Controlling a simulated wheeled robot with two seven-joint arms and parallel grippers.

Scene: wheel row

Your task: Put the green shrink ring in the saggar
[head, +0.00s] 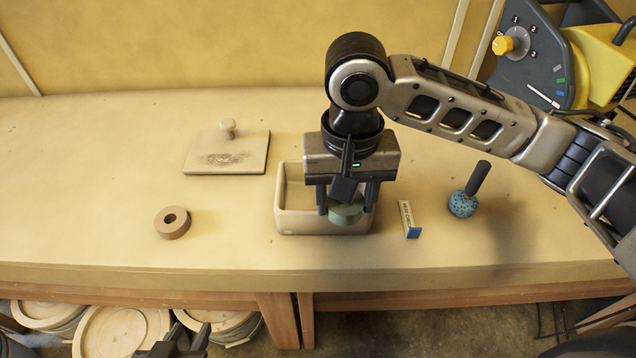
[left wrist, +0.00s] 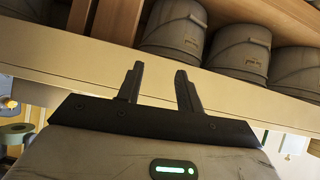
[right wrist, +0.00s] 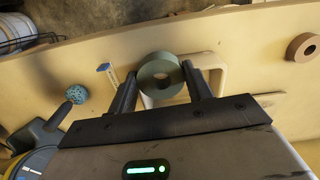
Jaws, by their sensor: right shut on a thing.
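The green shrink ring (head: 346,211) is held between the fingers of my right gripper (head: 347,203), over the front right part of the saggar. In the right wrist view the ring (right wrist: 160,77) sits between both fingertips, its hole showing. The saggar (head: 303,222) is a cream open box on the bench. Its right part is hidden behind my right gripper. It shows behind the ring in the right wrist view (right wrist: 216,64). My left gripper (head: 190,336) is low at the front, below the bench edge. Its fingers are apart and empty in the left wrist view (left wrist: 157,85).
A brown ring (head: 172,223) lies left of the saggar. A cream lid with a knob (head: 225,158) lies behind it. Shelves below hold round pieces.

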